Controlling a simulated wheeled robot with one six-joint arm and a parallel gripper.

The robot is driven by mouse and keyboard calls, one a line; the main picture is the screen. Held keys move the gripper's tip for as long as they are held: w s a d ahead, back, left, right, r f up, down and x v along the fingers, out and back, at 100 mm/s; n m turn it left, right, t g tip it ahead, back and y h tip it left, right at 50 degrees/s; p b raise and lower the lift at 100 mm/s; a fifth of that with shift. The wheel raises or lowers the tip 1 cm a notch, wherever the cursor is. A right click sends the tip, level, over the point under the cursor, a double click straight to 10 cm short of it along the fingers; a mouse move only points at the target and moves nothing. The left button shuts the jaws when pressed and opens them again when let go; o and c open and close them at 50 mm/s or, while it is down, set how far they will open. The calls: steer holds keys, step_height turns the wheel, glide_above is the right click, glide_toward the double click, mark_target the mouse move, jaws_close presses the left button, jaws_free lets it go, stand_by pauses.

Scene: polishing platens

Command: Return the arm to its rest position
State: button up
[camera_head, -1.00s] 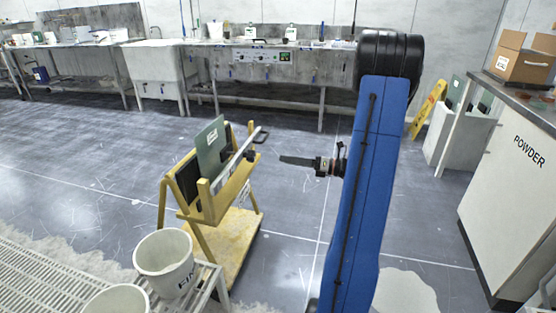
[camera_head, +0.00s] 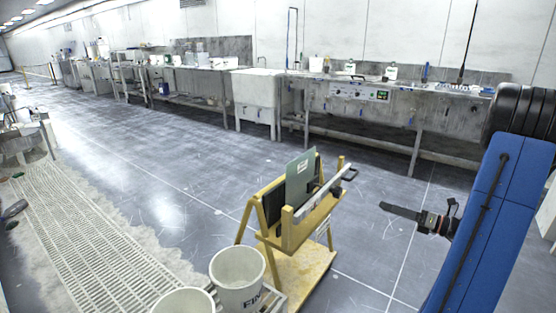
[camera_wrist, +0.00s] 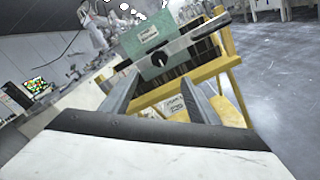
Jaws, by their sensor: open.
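My gripper (camera_head: 402,213) is at the end of my blue arm, on the right in the head view. It points left toward a yellow stand and is apart from it. In the wrist view its two fingers (camera_wrist: 158,100) are spread with nothing between them. The yellow stand (camera_head: 290,265) holds upright a green plate (camera_head: 300,178) and darker plates. The stand (camera_wrist: 232,84) and the green plate (camera_wrist: 140,42), with a dark and pale bar across it, show beyond the fingertips.
White buckets (camera_head: 238,280) stand on a white slatted rack left of the stand. A long grey bench (camera_head: 345,105) with a sink (camera_head: 257,92) runs along the back wall. Floor mats (camera_head: 95,235) lie at left. The floor between stand and bench is clear.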

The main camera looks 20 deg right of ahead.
steer(key=s+a+r+n+g, duration=0.1)
steer(key=s+a+n+g, duration=0.15)
steer(key=a+n, duration=0.4)
steer(key=s+a+r+n+g, duration=0.1)
steer(key=s+a+n+g, duration=0.2)
steer(key=a, duration=0.7)
steer(key=s+a+r+n+g, duration=0.1)
steer(key=a+r+n+g, duration=0.1)
steer(key=a+n+g, duration=0.45)
steer(key=s+a+r+n+t+h, duration=0.1)
steer(key=s+a+n+h, duration=0.3)
steer(key=s+n, duration=0.5)
steer(key=s+a+r+n+t+h, duration=0.1)
steer(key=s+a+r+n+h, duration=0.1)
steer(key=s+n+h, duration=0.5)
steer(key=s+a+n, duration=0.1)
steer(key=s+n, duration=0.1)
steer(key=n, duration=0.1)
steer(key=shift+a+n+t, duration=0.3)
steer(key=shift+a+n, duration=0.05)
steer(key=shift+n, duration=0.05)
steer(key=shift+s, duration=0.1)
